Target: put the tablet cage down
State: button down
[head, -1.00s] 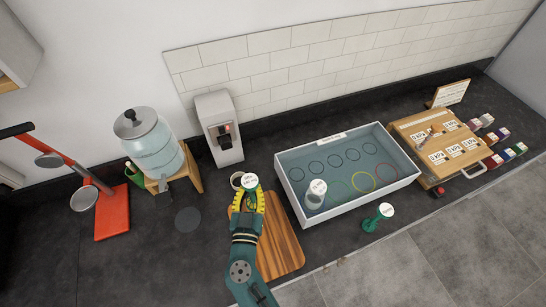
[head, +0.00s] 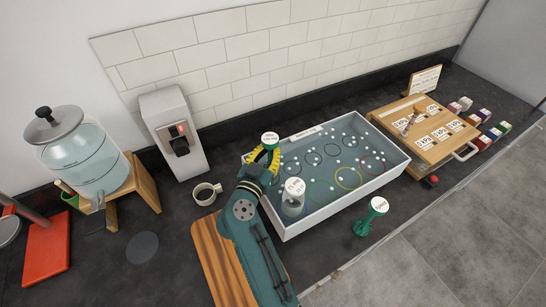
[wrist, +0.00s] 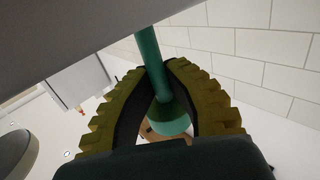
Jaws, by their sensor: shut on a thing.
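My gripper (head: 264,160) is shut on the tablet cage (head: 270,138), a green-stemmed piece with a round white labelled top. It is at the left end of the tray (head: 333,203), near the tray's left wall. In the wrist view the green stem (wrist: 149,60) runs between the yellow ribbed fingers (wrist: 160,95), with a flared green end. In the head view the fingers and arm hide the lower part of the cage. I cannot tell whether it touches the tray. The tray holds blue-tinted water, coloured rings and many small white dots.
A clear white-topped jar (head: 293,197) stands in the tray close to my arm. A cup (head: 205,194), a wooden board (head: 213,255), a dispenser (head: 175,135) and a wooden box (head: 424,132) are around.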

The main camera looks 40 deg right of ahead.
jog(key=shift+f, duration=0.8)
jog(key=shift+f, duration=0.15)
jog(key=c, duration=1.2)
grip_release()
jog(key=shift+o, duration=0.2)
